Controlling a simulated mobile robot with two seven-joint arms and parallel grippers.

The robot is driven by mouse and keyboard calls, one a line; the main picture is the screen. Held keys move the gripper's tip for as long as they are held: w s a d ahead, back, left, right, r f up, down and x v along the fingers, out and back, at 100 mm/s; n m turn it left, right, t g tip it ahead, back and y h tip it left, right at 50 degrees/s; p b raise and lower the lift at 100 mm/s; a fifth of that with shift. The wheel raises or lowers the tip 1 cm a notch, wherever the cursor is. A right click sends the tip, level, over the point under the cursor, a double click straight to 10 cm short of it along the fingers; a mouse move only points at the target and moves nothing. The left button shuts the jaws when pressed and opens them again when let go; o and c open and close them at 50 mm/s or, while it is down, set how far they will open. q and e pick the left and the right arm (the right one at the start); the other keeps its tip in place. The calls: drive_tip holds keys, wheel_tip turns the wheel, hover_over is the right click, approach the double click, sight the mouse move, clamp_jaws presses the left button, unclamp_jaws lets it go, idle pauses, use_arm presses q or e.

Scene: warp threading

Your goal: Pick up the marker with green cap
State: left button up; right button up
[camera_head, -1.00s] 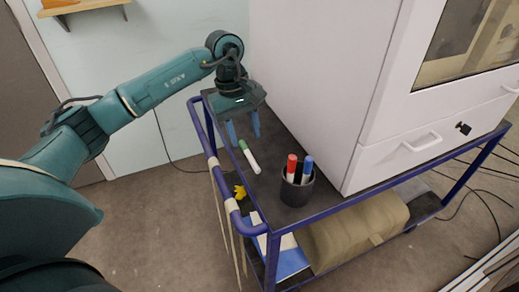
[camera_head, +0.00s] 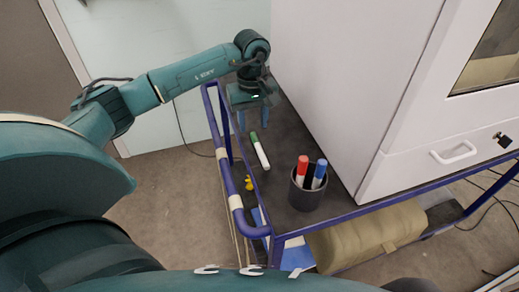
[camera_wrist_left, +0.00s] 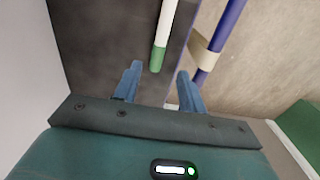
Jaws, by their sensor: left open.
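The marker (camera_head: 262,154) has a white body and a green cap (camera_head: 253,137). It lies on the dark top of a blue-framed cart, with its cap end towards my left gripper (camera_head: 254,121). My left gripper is open and empty, just beyond the cap, with its fingers pointing down. In the left wrist view, the marker (camera_wrist_left: 166,22) runs in from the top edge. Its green cap (camera_wrist_left: 157,60) appears between the open blue fingertips of the left gripper (camera_wrist_left: 160,71). Whether they touch the cap cannot be told. My right gripper is not in view.
A dark cup (camera_head: 306,190) with a red and a blue marker stands on the cart nearer to me. A yellow object (camera_head: 249,183) sits below.

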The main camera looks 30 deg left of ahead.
sight(255, 138)
use_arm(q)
drive_tip(key=f, duration=0.5)
drive_tip(key=shift+w+d, duration=0.15)
drive_tip(key=shift+d, duration=0.05)
drive_tip(key=shift+r, duration=0.1)
drive_tip(key=shift+c, duration=0.2)
clamp_jaws()
